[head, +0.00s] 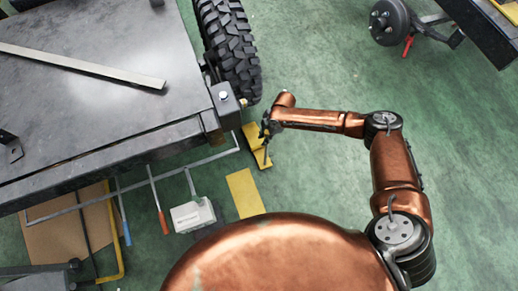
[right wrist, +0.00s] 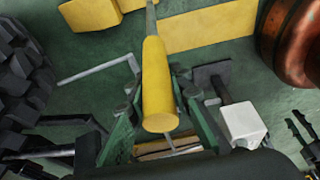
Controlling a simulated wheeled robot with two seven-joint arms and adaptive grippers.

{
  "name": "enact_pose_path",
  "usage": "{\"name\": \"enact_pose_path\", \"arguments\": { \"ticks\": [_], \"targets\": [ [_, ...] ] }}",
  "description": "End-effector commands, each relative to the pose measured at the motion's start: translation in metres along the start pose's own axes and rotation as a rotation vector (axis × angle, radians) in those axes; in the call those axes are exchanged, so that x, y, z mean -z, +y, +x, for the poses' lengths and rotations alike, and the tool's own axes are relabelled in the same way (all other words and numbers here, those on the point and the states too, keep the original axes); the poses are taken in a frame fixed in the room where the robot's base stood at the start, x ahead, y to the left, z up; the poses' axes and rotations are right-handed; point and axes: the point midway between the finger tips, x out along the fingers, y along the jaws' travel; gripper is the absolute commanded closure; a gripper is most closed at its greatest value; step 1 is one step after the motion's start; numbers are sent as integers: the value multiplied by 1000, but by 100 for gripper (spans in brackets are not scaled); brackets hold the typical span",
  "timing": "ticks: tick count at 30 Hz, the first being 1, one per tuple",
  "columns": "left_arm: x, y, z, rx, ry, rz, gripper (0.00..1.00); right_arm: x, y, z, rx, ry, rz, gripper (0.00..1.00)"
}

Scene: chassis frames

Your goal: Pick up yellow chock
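A yellow block (head: 257,145), perhaps the chock, lies on the green floor beside the big tyre, partly hidden by my right gripper (head: 268,130). A flat yellow piece (head: 245,193) lies nearer my base. In the right wrist view, my right gripper's fingers (right wrist: 157,90) stand apart on either side of a yellow rounded piece (right wrist: 158,88) with a thin grey rod at its far end. I cannot tell whether the fingers touch it. Two more yellow surfaces show beyond: a block (right wrist: 90,14) and a broad flat piece (right wrist: 210,28). My left gripper is not in view.
A black tyre (head: 228,45) and a dark chassis table (head: 90,100) stand close on the left. A white block (head: 192,215) on a rod lies below the table edge; it also shows in the wrist view (right wrist: 243,122).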

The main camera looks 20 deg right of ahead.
Motion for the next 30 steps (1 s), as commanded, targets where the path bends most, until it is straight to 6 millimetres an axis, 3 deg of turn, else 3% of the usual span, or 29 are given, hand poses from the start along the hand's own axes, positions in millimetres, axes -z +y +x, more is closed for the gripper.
{"name": "enact_pose_path", "arguments": {
  "ticks": [8, 30],
  "targets": [
    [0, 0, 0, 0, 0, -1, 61, 0, 0, 0, 0, 0, 0, 100],
    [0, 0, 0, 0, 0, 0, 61, 2, 2, -2, -4, 2, -2, 100]
  ]
}}
